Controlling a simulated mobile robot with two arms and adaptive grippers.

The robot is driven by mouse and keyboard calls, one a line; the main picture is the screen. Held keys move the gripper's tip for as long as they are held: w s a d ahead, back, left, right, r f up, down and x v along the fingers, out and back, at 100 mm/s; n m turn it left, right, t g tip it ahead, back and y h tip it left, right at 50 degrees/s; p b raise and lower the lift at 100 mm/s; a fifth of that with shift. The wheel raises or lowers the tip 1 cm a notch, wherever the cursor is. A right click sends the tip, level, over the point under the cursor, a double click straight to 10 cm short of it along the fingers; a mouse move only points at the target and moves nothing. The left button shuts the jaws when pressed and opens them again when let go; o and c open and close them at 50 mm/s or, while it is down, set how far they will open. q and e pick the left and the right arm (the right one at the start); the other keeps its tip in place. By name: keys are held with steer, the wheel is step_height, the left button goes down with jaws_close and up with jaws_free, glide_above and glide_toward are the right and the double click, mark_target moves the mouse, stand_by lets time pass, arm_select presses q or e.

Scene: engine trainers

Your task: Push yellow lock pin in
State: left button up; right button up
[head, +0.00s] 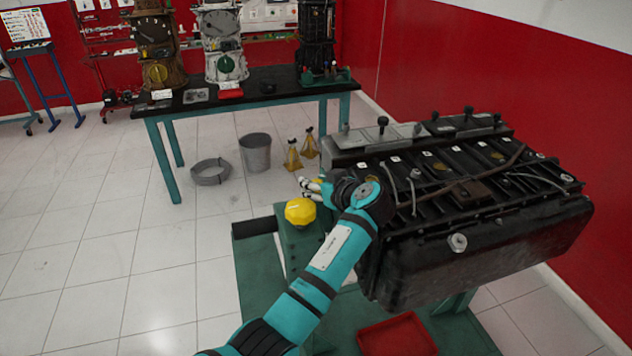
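A large yellow knob (300,211) sits on top of the green engine stand, left of the engine. A small yellow spot (318,181) shows beside my fingertips; I cannot tell whether it is the lock pin. My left arm comes in from the bottom and bends at the engine's left end. My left gripper (311,187), with pale fingertips pointing left, is just above and behind the yellow knob, apparently apart from it. The dark wrist hides much of the gripper, so its opening is unclear. My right gripper is out of view.
A big black engine (480,235) on the green stand (257,275) fills the right side, close to my wrist. A red tray (397,336) lies low in front. Behind are a bucket (255,152), yellow jack stands (292,155) and a table (215,108).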

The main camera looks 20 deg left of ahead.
mark_target(316, 180)
arm_select(q)
steer(key=shift+o, duration=1)
steer(key=shift+r, duration=0.1)
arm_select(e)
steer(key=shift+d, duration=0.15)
arm_select(q)
steer(key=shift+r, duration=0.25)
step_height(316, 180, up, 10)
steer(key=shift+f, duration=0.25)
